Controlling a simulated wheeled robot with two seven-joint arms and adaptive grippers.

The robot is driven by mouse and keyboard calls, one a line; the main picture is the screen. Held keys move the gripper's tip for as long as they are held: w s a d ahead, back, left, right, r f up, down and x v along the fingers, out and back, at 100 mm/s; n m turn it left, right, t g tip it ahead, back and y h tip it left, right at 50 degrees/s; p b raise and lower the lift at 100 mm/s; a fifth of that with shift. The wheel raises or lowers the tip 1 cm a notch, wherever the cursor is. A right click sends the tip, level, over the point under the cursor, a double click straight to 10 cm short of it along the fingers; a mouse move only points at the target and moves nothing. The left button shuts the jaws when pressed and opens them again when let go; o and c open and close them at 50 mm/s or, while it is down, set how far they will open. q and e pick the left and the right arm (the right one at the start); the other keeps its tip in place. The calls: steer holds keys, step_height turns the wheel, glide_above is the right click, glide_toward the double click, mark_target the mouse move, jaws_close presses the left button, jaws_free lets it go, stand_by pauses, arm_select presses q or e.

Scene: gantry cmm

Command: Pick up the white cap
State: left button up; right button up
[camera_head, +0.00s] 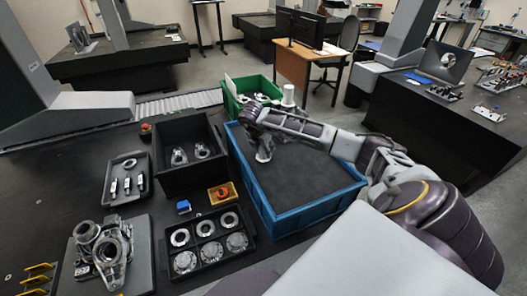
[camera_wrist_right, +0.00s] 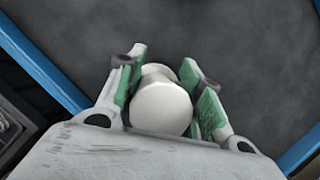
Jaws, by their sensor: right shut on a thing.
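The white cap (camera_wrist_right: 162,104) is a smooth, rounded white piece. In the right wrist view it sits between the green-padded fingers of my right gripper (camera_wrist_right: 163,62), which is shut on it. In the head view my right gripper (camera_head: 263,151) points down inside the blue crate (camera_head: 314,216), toward its left side. The cap is small there and partly hidden by the gripper and wrist. I cannot tell whether the cap touches the crate floor. My left gripper is not in view.
The crate's dark floor looks otherwise clear. A green bin (camera_head: 229,98) with parts stands behind it. To its left are a black box (camera_head: 170,136) with metal parts, a compartment tray (camera_head: 211,253) with rings and discs, and a blue block (camera_head: 183,206).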

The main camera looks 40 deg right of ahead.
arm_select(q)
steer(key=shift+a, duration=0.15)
arm_select(e)
steer(key=shift+r, duration=0.5)
step_height(320, 180, up, 8)
steer(key=shift+r+b, duration=0.2)
steer(key=shift+b, duration=0.25)
steer(key=shift+r, duration=0.3)
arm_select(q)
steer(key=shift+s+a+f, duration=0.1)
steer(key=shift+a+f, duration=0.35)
